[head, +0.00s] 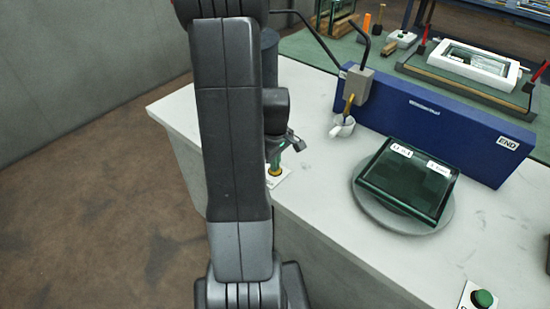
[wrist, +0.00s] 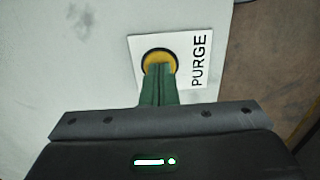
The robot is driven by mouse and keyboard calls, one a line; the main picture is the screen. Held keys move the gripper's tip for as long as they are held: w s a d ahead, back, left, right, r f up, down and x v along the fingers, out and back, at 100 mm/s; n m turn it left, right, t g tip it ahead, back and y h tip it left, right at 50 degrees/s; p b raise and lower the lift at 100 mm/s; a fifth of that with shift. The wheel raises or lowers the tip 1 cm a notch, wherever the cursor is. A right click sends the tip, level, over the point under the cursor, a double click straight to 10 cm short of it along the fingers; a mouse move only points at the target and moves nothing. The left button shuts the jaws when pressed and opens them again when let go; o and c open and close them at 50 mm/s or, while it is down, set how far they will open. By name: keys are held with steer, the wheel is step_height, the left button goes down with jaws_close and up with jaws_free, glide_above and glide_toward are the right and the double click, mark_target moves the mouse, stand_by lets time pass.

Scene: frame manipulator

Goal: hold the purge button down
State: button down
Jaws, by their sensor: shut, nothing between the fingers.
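The purge button (wrist: 155,58) is a yellow cap in a dark ring on a white plate marked PURGE (wrist: 197,60). In the wrist view my gripper (wrist: 158,68) has its green fingers together, with the tips over the lower part of the yellow cap. In the head view my gripper (head: 274,165) points down at the yellow button (head: 275,170) near the left end of the white counter. Whether the tips touch the cap or press it down I cannot tell. My arm hides part of the counter around it.
On the counter (head: 330,205) a dark green glass box (head: 405,185) sits on a round grey turntable (head: 385,222). The counter edge lies close to the plate.

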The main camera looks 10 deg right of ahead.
steer(key=shift+s+a+f, duration=0.1)
steer(key=shift+s+f, duration=0.2)
steer(key=shift+f, duration=0.05)
stand_by(0.3)
steer(key=shift+w+r+p, duration=0.1)
steer(key=shift+r+p, duration=0.4)
steer(key=shift+r, duration=0.05)
step_height(320, 180, up, 14)
steer(key=p, duration=0.1)
steer(key=shift+w+f+p, duration=0.15)
steer(key=shift+w+p, duration=0.05)
steer(key=shift+p, duration=0.15)
stand_by(0.7)
